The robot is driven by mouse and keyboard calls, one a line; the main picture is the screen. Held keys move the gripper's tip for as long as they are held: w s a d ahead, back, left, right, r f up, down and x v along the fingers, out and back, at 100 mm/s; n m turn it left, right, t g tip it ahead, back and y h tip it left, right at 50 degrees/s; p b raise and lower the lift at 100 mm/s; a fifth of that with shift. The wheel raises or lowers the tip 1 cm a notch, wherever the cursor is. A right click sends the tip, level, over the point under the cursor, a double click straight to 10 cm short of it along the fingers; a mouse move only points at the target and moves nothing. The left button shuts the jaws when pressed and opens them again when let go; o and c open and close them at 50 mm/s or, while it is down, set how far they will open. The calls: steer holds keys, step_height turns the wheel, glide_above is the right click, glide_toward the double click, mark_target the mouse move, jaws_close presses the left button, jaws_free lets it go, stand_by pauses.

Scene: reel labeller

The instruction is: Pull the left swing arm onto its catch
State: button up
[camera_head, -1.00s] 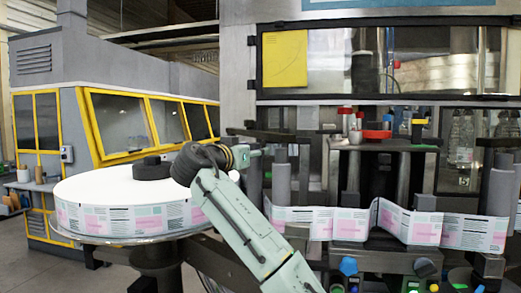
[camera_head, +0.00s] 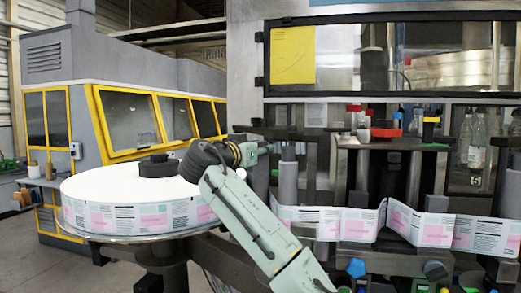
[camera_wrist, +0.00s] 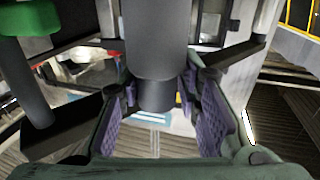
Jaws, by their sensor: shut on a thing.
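In the wrist view my gripper (camera_wrist: 160,92) has its purple-padded fingers on both sides of a dark grey upright cylinder (camera_wrist: 154,48), shut on it. It appears to be the post of the left swing arm. In the head view my gripper (camera_head: 252,153) is at the left end of the labeller, beside a grey roller (camera_head: 288,182). A dark horizontal bar (camera_head: 278,132), which looks like the swing arm, runs just above it. The catch cannot be made out. My own wrist and fingers hide most of the contact in the head view.
A large white label reel (camera_head: 95,187) with a black hub (camera_head: 157,167) lies left of my gripper. The label web (camera_head: 355,225) runs rightward past the rollers. A yellow-framed grey machine (camera_head: 125,120) stands behind on the left.

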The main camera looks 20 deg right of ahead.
steer(key=shift+s+d, duration=0.1)
steer(key=shift+d, duration=0.1)
jaws_close()
steer(key=shift+f, duration=0.1)
steer(key=shift+b, duration=0.3)
